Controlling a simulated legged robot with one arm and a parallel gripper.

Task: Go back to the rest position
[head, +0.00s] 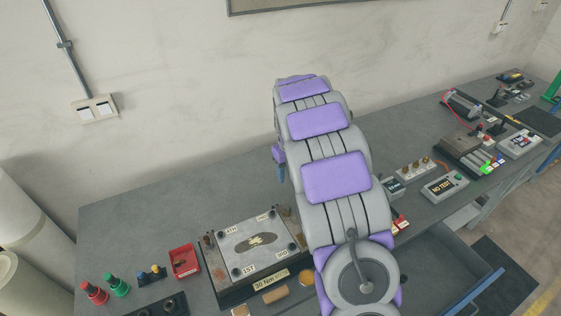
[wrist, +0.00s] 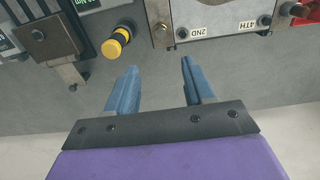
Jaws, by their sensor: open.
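My gripper (wrist: 155,85) shows in the wrist view with its two blue fingers apart and nothing between them. Grey bench surface lies beyond the fingertips. In the head view my grey and purple arm rises over the bench, and only a small blue part of the gripper (head: 282,174) shows at the arm's left edge; the rest is hidden behind the arm. A metal plate (head: 235,255) with labelled corner bolts lies on the bench left of the arm. Its edge with the 2ND and 4TH labels also shows at the top of the wrist view (wrist: 215,17).
The grey bench (head: 130,222) runs along the wall. A red tray (head: 184,262), a red button (head: 95,292) and a green button (head: 117,286) stand at left. A NO TEST box (head: 443,187) and other devices stand at right. A yellow-capped knob (wrist: 117,42) is near the fingers.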

